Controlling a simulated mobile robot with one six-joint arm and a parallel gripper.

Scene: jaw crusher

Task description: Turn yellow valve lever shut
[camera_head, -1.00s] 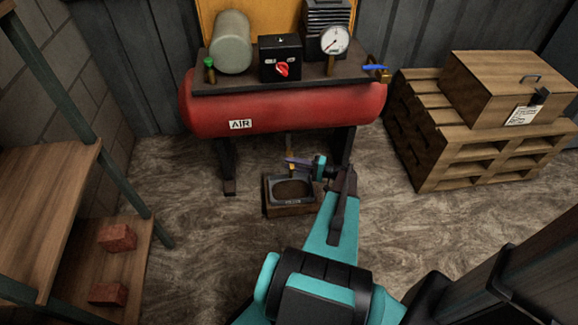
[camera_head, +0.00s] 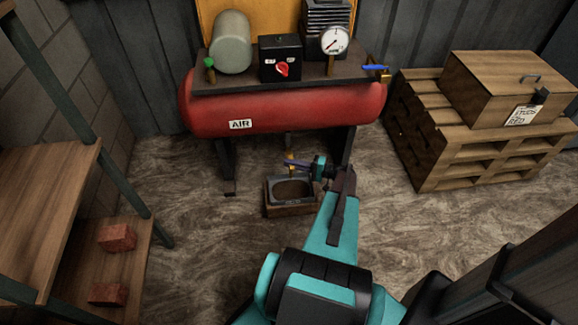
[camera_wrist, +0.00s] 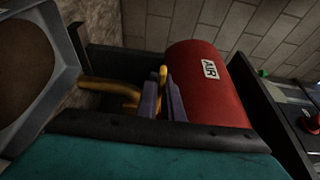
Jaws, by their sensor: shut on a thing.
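The yellow valve lever (camera_wrist: 163,76) stands between the two purple fingers of my gripper (camera_wrist: 163,100) in the wrist view. My gripper is shut on it, and the fingers hide part of the lever. A yellow-brown pipe and valve body (camera_wrist: 108,90) run to the left of the fingers. In the head view my gripper (camera_head: 297,164) is low under the red air tank (camera_head: 300,112), just above a tray (camera_head: 292,206). A small yellow bit of the valve (camera_head: 291,157) shows by the fingertips there.
The tank's dark legs (camera_head: 226,160) stand on both sides of my gripper. A pressure gauge (camera_head: 334,40) and a black switch box (camera_head: 281,58) sit above the tank. A wooden crate on pallets (camera_head: 490,150) stands at right. Wooden steps with bricks (camera_head: 117,238) are at left.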

